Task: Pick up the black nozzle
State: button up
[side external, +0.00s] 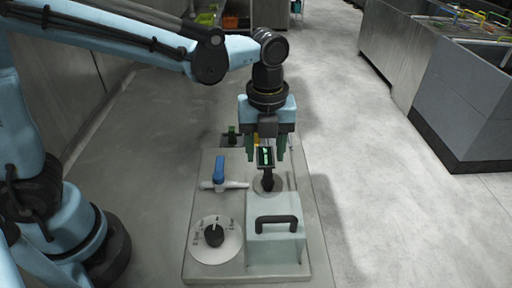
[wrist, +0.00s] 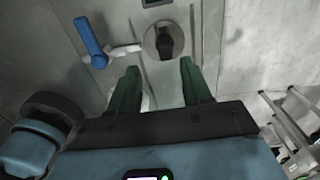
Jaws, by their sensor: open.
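The black nozzle (side external: 267,181) stands in a round grey socket on the grey panel. In the wrist view the black nozzle (wrist: 164,42) shows in its round socket, just beyond the fingertips and slightly right of their middle. My gripper (side external: 266,155) points down above the panel, with its green fingers spread apart. In the wrist view, my gripper (wrist: 158,68) has nothing between its two green fingers. The nozzle appears untouched, and its upper end is partly hidden by my gripper in the side view.
A blue-handled valve (side external: 219,172) stands left of the nozzle. A black dial (side external: 214,235) sits at the panel's near left, beside a grey box with a black handle (side external: 277,222). A small green part (side external: 231,133) is at the far left. Open floor lies right.

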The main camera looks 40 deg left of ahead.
aim_at(268, 171)
jog(key=shift+w+d+f, duration=0.1)
jog(key=shift+w+f, duration=0.1)
jog(key=shift+f, duration=1.5)
jog(key=shift+w+d+f, duration=0.1)
jog(key=shift+w+f, duration=0.05)
jog(key=shift+f, duration=1.55)
grip_shut()
